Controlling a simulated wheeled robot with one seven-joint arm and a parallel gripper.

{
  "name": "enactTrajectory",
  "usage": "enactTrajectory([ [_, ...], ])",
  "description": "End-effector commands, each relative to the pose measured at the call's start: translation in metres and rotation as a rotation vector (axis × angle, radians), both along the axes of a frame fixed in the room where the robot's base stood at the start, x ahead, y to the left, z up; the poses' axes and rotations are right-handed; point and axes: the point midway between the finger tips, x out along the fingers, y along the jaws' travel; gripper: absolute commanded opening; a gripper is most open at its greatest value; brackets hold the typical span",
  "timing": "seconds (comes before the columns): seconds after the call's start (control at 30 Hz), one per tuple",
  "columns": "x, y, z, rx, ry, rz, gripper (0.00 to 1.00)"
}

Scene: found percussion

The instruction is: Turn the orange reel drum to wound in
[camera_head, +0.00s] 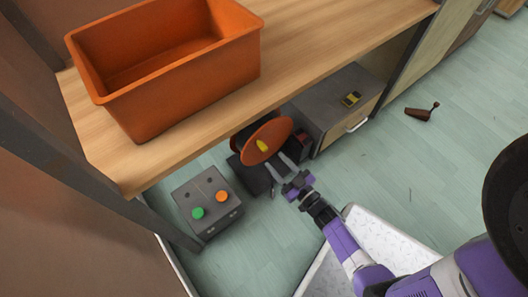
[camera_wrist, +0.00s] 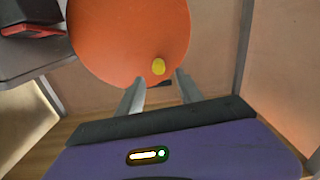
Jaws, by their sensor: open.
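The orange reel drum (camera_head: 267,139) is mounted on a dark base (camera_head: 256,178) under the wooden shelf, with a yellow knob (camera_head: 262,145) on its face. In the wrist view the drum (camera_wrist: 125,35) fills the upper middle, and its yellow knob (camera_wrist: 158,66) sits low on the disc, right of its middle. My gripper (camera_head: 279,170) is open and empty, its fingers pointing at the drum's lower part. In the wrist view the two gripper fingers (camera_wrist: 160,88) are spread, with the knob above and between their tips. I cannot tell whether a finger touches the drum.
A large orange bin (camera_head: 165,65) stands on the wooden shelf (camera_head: 330,40) above. A grey box (camera_head: 207,203) with a green and an orange button is at left. A brown object (camera_head: 421,112) lies on the floor.

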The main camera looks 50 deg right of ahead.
Motion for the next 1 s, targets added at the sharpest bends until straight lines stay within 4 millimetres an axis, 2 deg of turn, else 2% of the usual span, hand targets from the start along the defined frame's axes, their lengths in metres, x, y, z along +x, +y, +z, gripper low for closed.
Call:
enactTrajectory([
  [0.2, 0.033, -0.011, -0.002, -0.004, -0.002, -0.003, 0.43],
  [0.4, 0.057, -0.019, -0.002, -0.002, 0.000, -0.004, 0.43],
  [0.57, 0.066, -0.021, -0.001, -0.002, 0.001, -0.004, 0.43],
  [0.83, 0.067, -0.021, 0.000, -0.001, 0.002, -0.004, 0.43],
  [1.0, 0.067, -0.021, 0.000, -0.001, 0.002, -0.004, 0.10],
])
